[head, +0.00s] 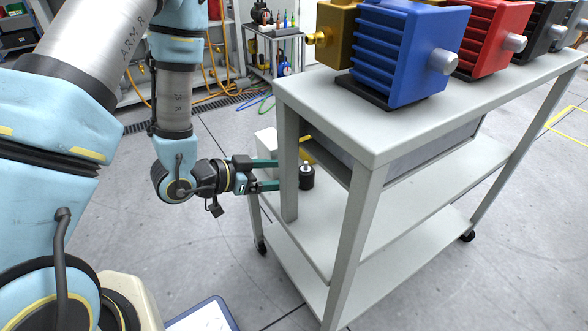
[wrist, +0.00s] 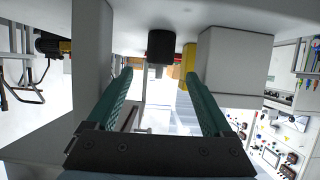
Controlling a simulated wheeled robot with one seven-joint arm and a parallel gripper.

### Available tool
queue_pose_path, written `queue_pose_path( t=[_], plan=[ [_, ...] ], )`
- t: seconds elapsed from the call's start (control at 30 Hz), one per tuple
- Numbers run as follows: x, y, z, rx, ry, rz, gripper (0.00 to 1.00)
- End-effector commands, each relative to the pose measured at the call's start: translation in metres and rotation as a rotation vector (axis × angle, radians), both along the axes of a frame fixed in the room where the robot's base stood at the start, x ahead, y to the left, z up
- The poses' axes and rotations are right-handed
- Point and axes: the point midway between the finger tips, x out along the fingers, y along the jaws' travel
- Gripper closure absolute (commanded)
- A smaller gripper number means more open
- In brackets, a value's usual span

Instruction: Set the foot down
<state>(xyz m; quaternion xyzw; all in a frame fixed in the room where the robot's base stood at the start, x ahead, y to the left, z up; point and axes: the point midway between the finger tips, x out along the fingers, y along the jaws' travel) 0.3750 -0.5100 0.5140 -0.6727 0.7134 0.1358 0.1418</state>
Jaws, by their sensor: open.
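The foot (head: 306,178), a short black cylinder with a small stud on top, stands upright on the cart's middle shelf, just right of a near leg. In the wrist view, which looks upside down, the foot (wrist: 162,46) meets the pale shelf surface at the top. My gripper (head: 272,174) has two green fingers reaching in from the left, partly hidden by the cart leg. In the wrist view my gripper (wrist: 157,78) is open and empty, with the foot centred between and apart from the fingertips.
A white box (head: 266,143) and a yellow object (head: 307,150) stand near the foot on the shelf. The cart leg (head: 288,170) is close to my fingers. Blue (head: 410,55), red (head: 490,35) and gold (head: 335,35) units sit on the cart top (head: 370,135).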

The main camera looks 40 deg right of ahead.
Motion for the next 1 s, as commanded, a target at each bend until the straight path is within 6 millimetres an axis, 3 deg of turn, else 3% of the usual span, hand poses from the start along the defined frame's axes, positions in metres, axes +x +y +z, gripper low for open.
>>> queue_pose_path(
  t=[0.37, 0.47, 0.57, 0.67, 0.8, 0.9, 1.0],
  plan=[
    [0.003, 0.009, 0.004, 0.003, -0.004, 0.006, 0.15],
    [0.017, 0.013, 0.004, 0.034, -0.021, 0.045, 0.15],
    [0.049, 0.026, 0.006, 0.110, -0.053, 0.142, 0.15],
    [0.098, 0.058, 0.012, 0.237, -0.075, 0.311, 0.15],
    [0.158, 0.134, 0.028, 0.444, -0.037, 0.609, 0.15],
    [0.176, 0.196, 0.044, 0.578, 0.054, 0.820, 0.15],
    [0.173, 0.255, 0.062, 0.689, 0.191, 1.016, 0.15]
  ],
)
